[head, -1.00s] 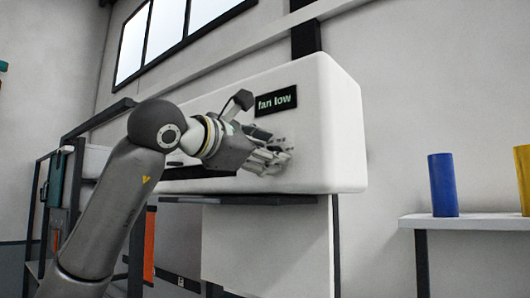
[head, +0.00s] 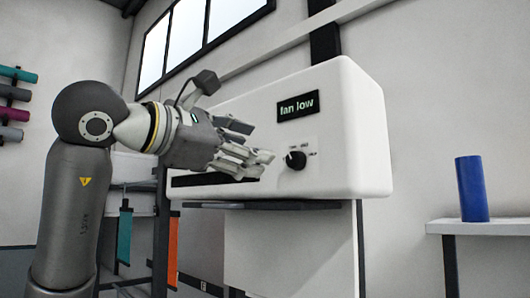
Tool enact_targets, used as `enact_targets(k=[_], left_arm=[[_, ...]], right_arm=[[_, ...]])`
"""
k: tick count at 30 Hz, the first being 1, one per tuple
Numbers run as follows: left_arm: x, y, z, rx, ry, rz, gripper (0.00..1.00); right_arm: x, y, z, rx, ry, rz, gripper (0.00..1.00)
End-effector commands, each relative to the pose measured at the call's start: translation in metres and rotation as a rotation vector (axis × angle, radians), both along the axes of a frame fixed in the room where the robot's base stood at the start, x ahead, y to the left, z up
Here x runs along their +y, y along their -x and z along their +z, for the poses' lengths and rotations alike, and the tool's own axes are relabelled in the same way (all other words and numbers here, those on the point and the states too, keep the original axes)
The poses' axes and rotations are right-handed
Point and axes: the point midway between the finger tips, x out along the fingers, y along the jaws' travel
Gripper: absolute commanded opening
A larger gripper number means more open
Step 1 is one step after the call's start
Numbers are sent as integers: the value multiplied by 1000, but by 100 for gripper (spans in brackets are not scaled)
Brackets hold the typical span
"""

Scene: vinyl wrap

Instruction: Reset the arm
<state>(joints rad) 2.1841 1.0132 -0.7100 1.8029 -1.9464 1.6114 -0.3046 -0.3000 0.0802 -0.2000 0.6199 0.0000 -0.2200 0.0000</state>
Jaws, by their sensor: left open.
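My left gripper (head: 254,146) is in front of a white machine (head: 352,130), left of its black knob (head: 295,160). Its fingers are open and empty, and in the picture they are apart from the knob. The machine's dark display (head: 298,106) reads "fan low". Small markings surround the knob, too small to read. My left arm comes in from the left and hides the machine's left part. My right gripper does not show.
A blue cylinder (head: 471,189) stands on a white shelf (head: 490,227) at the right. Coloured rolls (head: 15,94) are on the wall at the far left. Wall space between machine and shelf is clear.

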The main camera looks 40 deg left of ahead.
Motion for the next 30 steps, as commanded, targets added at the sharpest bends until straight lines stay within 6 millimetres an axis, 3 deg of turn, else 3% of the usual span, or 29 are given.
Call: enact_targets(k=[6,23,26,30], left_arm=[[0,10,0,1,-1,-1,54],[-5,6,-3,4,-3,-17,54],[-29,-10,-13,17,-12,-95,54],[-99,-41,-45,53,3,-333,54]], right_arm=[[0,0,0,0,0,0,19],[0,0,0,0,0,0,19],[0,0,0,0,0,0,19],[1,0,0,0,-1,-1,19]])
